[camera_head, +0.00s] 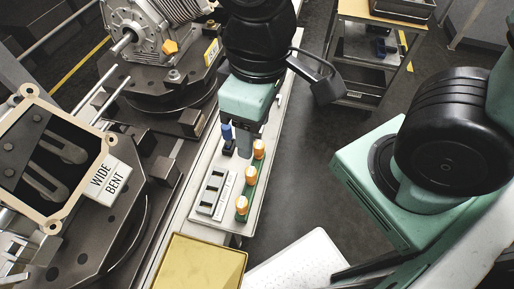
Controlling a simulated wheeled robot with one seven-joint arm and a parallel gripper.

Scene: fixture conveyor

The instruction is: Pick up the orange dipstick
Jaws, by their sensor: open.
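An orange knob-like part (170,47) sits on the grey engine (168,22) at the top left; it may be the orange dipstick, but its shape is too small to tell. Three orange-capped pieces, a far one (259,149), a middle one (250,174) and a near one (241,205), stand in a row in a green holder on the pale narrow shelf; I cannot tell whether one is the dipstick. My gripper (244,148) points down over the shelf, open, just left of the far capped piece. Its fingertips are partly hard to make out.
A blue-topped piece (227,133) stands just left of my gripper. A grey slotted box (212,194) lies beside the green holder. A yellow panel (198,263) is in front. A framed part (50,155) with a "WIDE BENT" label is at left. A trolley (373,45) stands behind.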

